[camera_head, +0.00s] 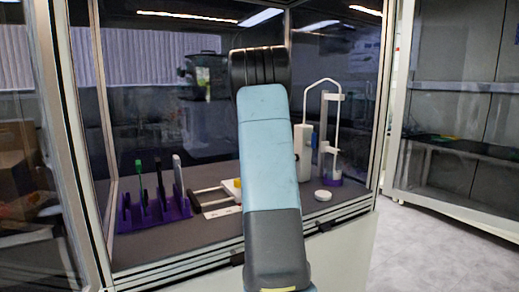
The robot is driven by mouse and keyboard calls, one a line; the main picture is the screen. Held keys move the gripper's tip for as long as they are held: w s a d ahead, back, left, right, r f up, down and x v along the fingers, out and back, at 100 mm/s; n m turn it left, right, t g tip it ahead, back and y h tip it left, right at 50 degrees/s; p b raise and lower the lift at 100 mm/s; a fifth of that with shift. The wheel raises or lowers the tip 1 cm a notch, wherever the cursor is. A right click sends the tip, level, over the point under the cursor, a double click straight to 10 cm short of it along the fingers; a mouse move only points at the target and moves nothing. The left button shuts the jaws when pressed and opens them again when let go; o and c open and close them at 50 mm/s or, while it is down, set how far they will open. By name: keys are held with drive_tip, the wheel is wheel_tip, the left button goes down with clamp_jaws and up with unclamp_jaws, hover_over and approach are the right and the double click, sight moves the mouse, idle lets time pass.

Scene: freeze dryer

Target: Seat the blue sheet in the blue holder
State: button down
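A blue-purple holder (155,214) with upright slots stands on the dark surface inside the glass-walled enclosure, at left. Several thin upright pieces stand in or at it: one with a green top (138,167), a dark one (160,180) and a grey one (178,174). I cannot make out a blue sheet. My arm rises through the middle of the view and bends away at its dark joint. My gripper is not visible, and what lies behind the arm is hidden.
Right of the holder are a flat white-and-dark item (216,198) and a yellow piece, partly behind my arm. A white device (303,152), a tubed stand (331,130) and a round white lid (323,195) stand to the right. Metal posts (86,140) frame the enclosure.

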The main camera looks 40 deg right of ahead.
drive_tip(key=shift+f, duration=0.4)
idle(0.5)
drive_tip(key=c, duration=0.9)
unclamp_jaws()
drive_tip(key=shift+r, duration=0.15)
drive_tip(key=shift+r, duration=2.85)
